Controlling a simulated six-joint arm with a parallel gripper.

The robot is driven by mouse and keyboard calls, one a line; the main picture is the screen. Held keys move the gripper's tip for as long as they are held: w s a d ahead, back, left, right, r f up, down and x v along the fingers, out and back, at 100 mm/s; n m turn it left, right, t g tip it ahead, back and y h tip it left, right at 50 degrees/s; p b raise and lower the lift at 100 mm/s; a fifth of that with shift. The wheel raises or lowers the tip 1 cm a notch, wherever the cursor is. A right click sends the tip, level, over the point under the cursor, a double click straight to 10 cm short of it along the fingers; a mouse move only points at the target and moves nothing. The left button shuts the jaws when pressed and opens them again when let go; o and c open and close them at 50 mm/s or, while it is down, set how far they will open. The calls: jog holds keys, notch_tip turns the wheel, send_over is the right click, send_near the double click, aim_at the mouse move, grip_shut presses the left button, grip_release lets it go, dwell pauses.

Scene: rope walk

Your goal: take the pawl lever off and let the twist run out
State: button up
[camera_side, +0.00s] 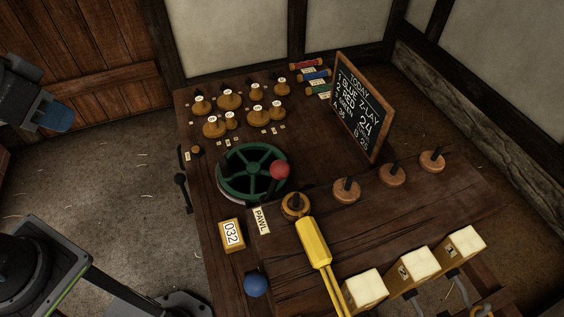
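A small PAWL label (261,220) lies on the dark wooden bench, right of a counter reading 032 (232,234). A blue ball knob (256,284) is below the counter; I cannot tell whether it is the pawl lever's end. A green spoked wheel (240,173) with a red knob (280,169) is above the label. A yellow tool-like piece (313,242) lies from the nearest hook spindle (296,205) toward the front. A dark arm part of mine with a blue end (60,117) is at the upper left, away from the bench; its fingers cannot be made out.
A chalkboard (362,106) stands at the right back. Several wooden bobbins (229,100) stand on the back left. More hook spindles (391,174) line the right, with cream blocks (414,268) in front. A black lever (183,190) is on the left edge.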

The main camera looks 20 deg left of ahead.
jog(key=o, duration=0.5)
jog(key=w+d+r+m+g, duration=0.1)
jog(key=w+d+r+m, duration=0.1)
jog(key=m, duration=0.1)
jog(key=w+d+r+m, duration=0.3)
jog(key=shift+w+d+g+h, duration=0.25)
jog(key=shift+w+g+h, duration=0.05)
jog(key=shift+g+h, duration=0.1)
jog(key=shift+c, duration=0.2)
jog(key=shift+o, duration=1.4)
jog(key=w+d+r+m+g, duration=0.1)
jog(key=w+d+m, duration=0.2)
jog(key=d+m, duration=0.2)
jog(key=shift+w+d+r, duration=0.3)
jog(key=shift+r, duration=0.1)
jog(key=m+g+y, duration=0.2)
jog(key=m+g, duration=0.2)
jog(key=m, duration=1)
send_near(280, 167)
jog(key=f, duration=0.4)
jog(key=a+f, duration=0.1)
jog(key=f, duration=0.8)
jog(key=shift+s+a, duration=0.15)
jog(key=shift+s, duration=0.25)
grip_shut()
